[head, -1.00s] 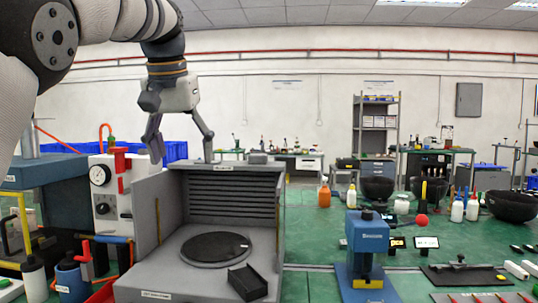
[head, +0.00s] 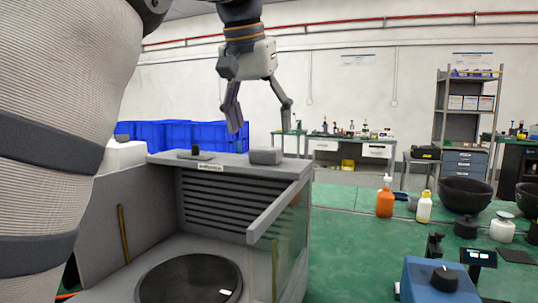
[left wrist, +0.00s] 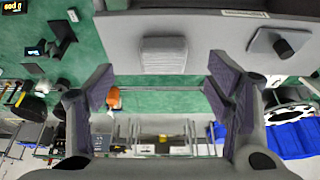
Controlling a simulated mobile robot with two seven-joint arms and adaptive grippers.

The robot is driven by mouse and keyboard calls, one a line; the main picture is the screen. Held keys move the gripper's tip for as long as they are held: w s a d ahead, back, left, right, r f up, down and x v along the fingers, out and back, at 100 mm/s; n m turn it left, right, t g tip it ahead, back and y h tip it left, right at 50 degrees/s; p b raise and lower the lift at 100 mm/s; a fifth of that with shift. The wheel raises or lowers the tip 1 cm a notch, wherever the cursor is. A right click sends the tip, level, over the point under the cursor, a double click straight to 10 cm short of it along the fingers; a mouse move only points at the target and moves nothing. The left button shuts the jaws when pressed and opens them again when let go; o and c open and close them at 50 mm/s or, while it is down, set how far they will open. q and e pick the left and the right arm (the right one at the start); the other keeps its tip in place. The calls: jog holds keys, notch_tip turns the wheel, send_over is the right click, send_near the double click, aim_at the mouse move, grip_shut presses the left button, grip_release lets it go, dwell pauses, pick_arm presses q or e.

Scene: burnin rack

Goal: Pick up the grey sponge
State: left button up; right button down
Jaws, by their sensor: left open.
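The grey sponge (head: 265,156), a small light block, lies on the flat top of the grey booth (head: 222,164), near its right end. In the left wrist view the sponge (left wrist: 163,58) shows as a ribbed grey block, in line between the fingers and beyond the fingertips. My left gripper (head: 261,129) is open and empty, pointing down above the sponge in the head view, with a gap below its fingertips. Its spread fingers also show in the left wrist view (left wrist: 160,84). My right gripper is out of view.
A small plate with a dark knob (head: 195,153) stands on the booth top, left of the sponge. Blue crates (head: 185,134) are behind. An orange bottle (head: 385,198) and a black bowl (head: 465,194) stand on the green bench to the right.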

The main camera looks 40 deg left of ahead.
aim_at(265, 148)
pick_arm(q)
jog(key=x, duration=0.6)
jog(key=shift+w+a, duration=0.4)
jog(key=shift+w, duration=0.1)
jog(key=c, duration=0.9)
